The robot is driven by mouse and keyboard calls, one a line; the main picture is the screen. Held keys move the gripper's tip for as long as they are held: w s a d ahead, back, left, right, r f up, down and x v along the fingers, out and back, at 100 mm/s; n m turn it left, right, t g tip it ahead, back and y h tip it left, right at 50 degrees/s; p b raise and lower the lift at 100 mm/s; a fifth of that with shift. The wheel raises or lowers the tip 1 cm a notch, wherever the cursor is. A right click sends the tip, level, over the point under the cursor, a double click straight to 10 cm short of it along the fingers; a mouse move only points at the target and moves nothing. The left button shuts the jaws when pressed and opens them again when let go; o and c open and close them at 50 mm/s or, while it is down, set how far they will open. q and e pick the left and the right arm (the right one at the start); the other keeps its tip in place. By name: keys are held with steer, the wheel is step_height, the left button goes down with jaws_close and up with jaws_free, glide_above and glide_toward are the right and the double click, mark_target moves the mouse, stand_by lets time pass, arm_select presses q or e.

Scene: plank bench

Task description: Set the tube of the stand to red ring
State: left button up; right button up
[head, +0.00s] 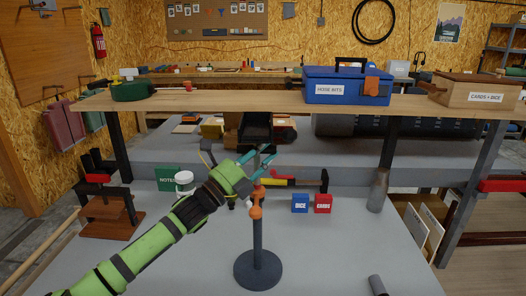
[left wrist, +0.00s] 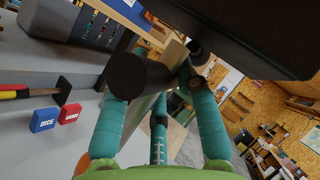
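The stand (head: 258,238) is upright on the grey bench, with a round dark base, a dark post and orange parts near its top. I cannot make out a red ring on it; the top of its tube is partly hidden by my gripper. My left gripper (head: 261,157) is at the stand's top, just above the orange parts. A bit of orange (left wrist: 82,166) shows beside the left finger there. My right gripper is out of view.
Blue (head: 300,204) and red (head: 323,204) boxes stand right of the stand, with a grey vase-like item (head: 377,190) beyond. A red-yellow tool (head: 290,181) lies behind. A raised plank shelf (head: 220,101) crosses behind. A dark cylinder (head: 377,285) lies front right.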

arm_select(q)
steer(key=shift+o, duration=0.9)
steer(key=shift+s, duration=0.1)
steer(key=v, duration=1.1)
steer(key=shift+s+a+f, duration=0.2)
steer(key=shift+s+a, duration=0.05)
